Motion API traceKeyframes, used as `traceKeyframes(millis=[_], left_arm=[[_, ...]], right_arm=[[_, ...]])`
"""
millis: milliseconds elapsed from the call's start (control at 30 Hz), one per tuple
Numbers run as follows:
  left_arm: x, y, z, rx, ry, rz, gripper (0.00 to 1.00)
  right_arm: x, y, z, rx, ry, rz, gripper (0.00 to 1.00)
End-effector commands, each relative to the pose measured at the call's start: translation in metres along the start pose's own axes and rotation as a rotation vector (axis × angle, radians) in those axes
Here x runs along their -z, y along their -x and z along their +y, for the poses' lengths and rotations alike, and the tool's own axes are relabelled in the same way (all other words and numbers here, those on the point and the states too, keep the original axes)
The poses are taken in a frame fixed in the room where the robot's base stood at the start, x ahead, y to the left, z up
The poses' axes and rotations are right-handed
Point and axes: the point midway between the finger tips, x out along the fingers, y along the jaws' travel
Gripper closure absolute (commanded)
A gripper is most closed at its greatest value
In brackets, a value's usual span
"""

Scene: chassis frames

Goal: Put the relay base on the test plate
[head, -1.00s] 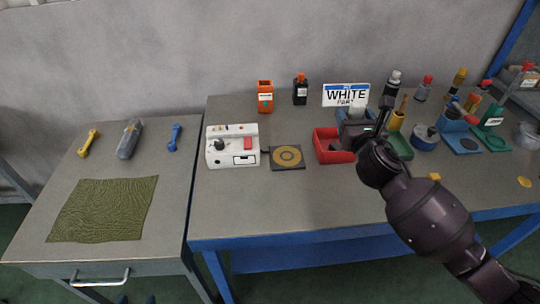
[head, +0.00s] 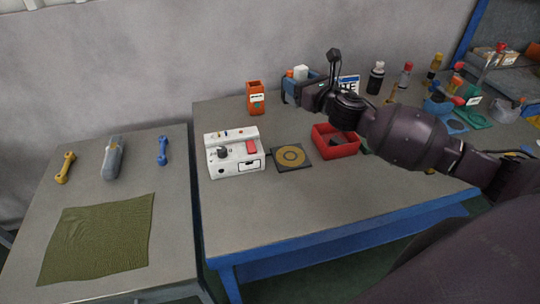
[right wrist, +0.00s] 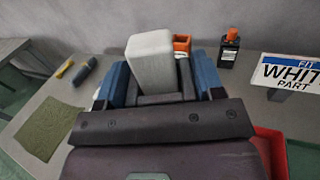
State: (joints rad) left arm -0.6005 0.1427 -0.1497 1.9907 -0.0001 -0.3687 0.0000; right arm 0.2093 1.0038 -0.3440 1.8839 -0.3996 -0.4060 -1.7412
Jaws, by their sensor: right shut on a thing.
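The relay base, which I take to be the pale grey block (head: 301,72), is held between the blue fingers of my right gripper (head: 300,81). In the right wrist view the block (right wrist: 151,62) stands up between the two fingers (right wrist: 160,80). The gripper holds it raised near the back of the bench, behind and slightly right of the test plate. The test plate (head: 291,156) is a dark square with a yellow ring, lying flat and bare beside the white tester (head: 234,155). The block's lower part is hidden by the gripper. My left gripper is out of view.
A red bin (head: 335,149) stands right of the plate. An orange container (head: 254,97) and a dark orange-capped bottle (right wrist: 230,48) stand at the back. The sign (right wrist: 294,74) is behind. Bench surface in front of the plate is clear.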

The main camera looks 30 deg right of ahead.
Motion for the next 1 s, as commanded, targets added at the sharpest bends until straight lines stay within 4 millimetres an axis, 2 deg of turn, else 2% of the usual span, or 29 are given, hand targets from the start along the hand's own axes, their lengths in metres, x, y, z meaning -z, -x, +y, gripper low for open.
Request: traceKeyframes(millis=[167, 267, 800, 1000], left_arm=[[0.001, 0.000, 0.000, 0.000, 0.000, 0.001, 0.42], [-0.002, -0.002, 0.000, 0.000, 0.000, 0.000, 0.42], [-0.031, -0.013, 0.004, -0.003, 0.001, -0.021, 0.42], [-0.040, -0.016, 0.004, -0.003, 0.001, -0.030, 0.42]], right_arm=[[0.002, 0.000, 0.007, -0.048, 0.001, -0.001, 0.66], [0.014, 0.000, 0.008, -0.049, -0.002, 0.001, 0.66], [0.130, 0.000, 0.008, -0.046, -0.006, 0.002, 0.66], [0.158, 0.000, 0.008, -0.048, -0.002, 0.000, 0.66]])
